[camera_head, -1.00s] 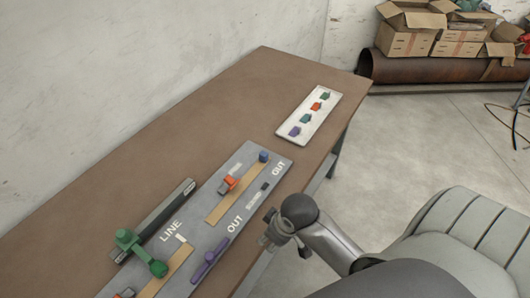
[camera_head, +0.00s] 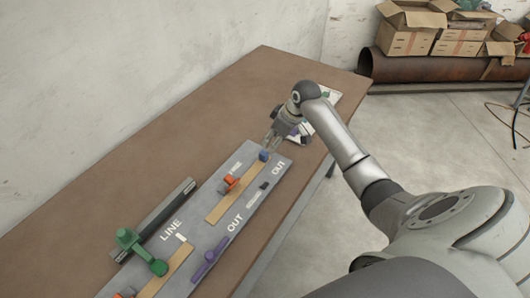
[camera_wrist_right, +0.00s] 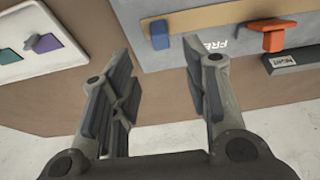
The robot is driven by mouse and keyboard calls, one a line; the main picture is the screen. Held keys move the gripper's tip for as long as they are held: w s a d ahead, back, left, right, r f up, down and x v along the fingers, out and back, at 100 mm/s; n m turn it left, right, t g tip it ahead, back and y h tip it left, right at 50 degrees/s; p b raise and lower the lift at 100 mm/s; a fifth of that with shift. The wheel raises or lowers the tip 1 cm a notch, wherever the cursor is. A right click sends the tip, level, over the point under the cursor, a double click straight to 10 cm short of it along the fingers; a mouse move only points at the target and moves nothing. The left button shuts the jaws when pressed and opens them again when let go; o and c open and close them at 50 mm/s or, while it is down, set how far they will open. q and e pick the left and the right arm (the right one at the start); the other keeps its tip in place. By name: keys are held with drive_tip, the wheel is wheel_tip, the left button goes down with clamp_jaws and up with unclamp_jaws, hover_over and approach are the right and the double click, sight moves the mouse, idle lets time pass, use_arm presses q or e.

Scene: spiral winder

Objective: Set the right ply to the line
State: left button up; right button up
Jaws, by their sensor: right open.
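The grey panel (camera_head: 222,213) lies on the brown table, marked LINE and OUT. On its right part a tan strip (camera_head: 223,208) carries an orange slider (camera_head: 231,183) and ends at a blue block (camera_head: 264,156). In the right wrist view the orange slider (camera_wrist_right: 272,33) is at right, by a tag reading RIGHT (camera_wrist_right: 294,60), and the blue block (camera_wrist_right: 159,36) is near the fingertips. My right gripper (camera_head: 270,138) is open and empty, just beyond the panel's far end; its fingers (camera_wrist_right: 158,68) spread below the blue block in the wrist view. My left gripper is out of view.
Bare table (camera_head: 150,150) lies left of the panel.

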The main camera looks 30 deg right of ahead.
sight(264, 153)
drive_tip(key=x, duration=0.9)
drive_tip(key=shift+f+p, duration=0.2)
drive_tip(key=shift+p, duration=0.1)
clamp_jaws()
